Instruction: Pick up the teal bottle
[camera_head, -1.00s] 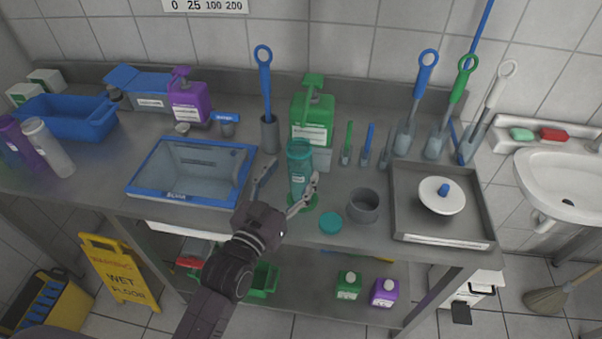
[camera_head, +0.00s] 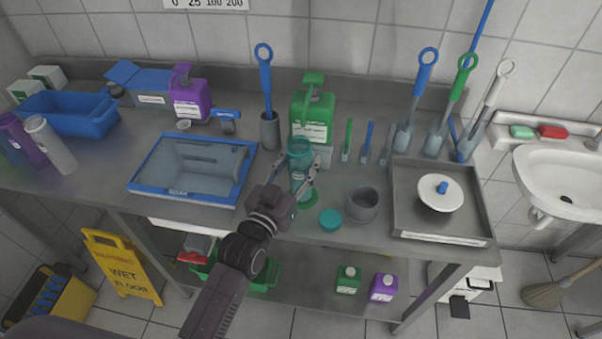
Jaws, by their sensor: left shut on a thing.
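The teal bottle (camera_head: 300,154) stands upright near the front middle of the steel counter, on or just behind a green round base (camera_head: 307,198). My left gripper (camera_head: 297,177) reaches it from the front left. Its fingers are on either side of the bottle's body and shut on it. The gripper covers part of the bottle's lower left. A teal round cap (camera_head: 330,219) lies on the counter to the front right. My right gripper is not in view.
A green pump jug (camera_head: 312,112) stands right behind the bottle. A grey cup (camera_head: 362,204) is to its right, then a steel tray (camera_head: 400,222) with a white lid. A blue-rimmed basin (camera_head: 190,170) is at left. The counter's front edge is close.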

